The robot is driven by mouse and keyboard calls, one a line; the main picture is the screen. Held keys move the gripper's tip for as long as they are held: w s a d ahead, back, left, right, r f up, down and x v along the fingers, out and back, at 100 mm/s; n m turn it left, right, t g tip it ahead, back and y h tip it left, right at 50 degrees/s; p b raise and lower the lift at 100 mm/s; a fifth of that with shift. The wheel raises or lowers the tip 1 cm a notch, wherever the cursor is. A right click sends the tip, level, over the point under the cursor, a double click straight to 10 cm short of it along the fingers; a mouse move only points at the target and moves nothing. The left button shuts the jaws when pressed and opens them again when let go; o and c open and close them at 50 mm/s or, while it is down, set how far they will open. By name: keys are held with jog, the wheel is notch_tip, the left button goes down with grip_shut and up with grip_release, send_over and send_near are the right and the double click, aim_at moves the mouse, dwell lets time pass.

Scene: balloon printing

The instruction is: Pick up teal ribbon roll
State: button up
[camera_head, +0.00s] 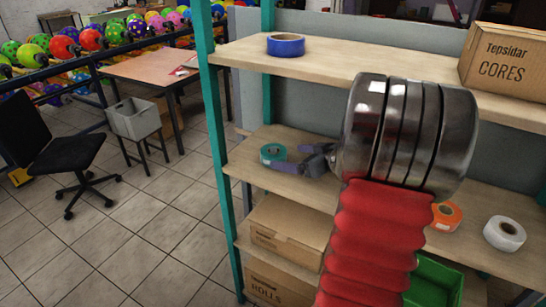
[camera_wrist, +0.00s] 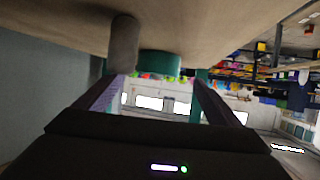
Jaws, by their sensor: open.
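The teal ribbon roll (camera_head: 273,152) lies on the middle shelf (camera_head: 258,180), near its left end. My gripper (camera_head: 306,158) is just right of the roll in the head view, low over the shelf, with its fingers pointing at the roll. In the wrist view the fingers (camera_wrist: 158,82) are apart and nothing is held. The teal roll (camera_wrist: 160,64) shows ahead, between and beyond the fingertips. That view is upside down, with the shelf along the top. My arm hides part of the middle shelf in the head view.
A grey cylinder (camera_wrist: 123,45) stands close by the left finger in the wrist view. A blue roll (camera_head: 286,45) and a Cores box (camera_head: 506,62) sit on the top shelf. Orange (camera_head: 446,216) and white (camera_head: 504,233) rolls lie right. A teal post (camera_head: 209,110) stands left.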

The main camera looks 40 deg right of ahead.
aim_at(280, 154)
jog(key=shift+x, duration=1.25)
jog(key=shift+d+x, duration=0.2)
jog(key=shift+x, duration=2.45)
jog(key=shift+r, duration=0.1)
jog(key=shift+c, duration=0.3)
jog(key=c, duration=1.1)
jog(key=shift+r, duration=0.1)
notch_tip(280, 154, up, 7)
jog(key=s, duration=0.6)
jog(key=s+d, duration=0.1)
jog(key=s, duration=1.1)
jog(key=shift+d, duration=0.2)
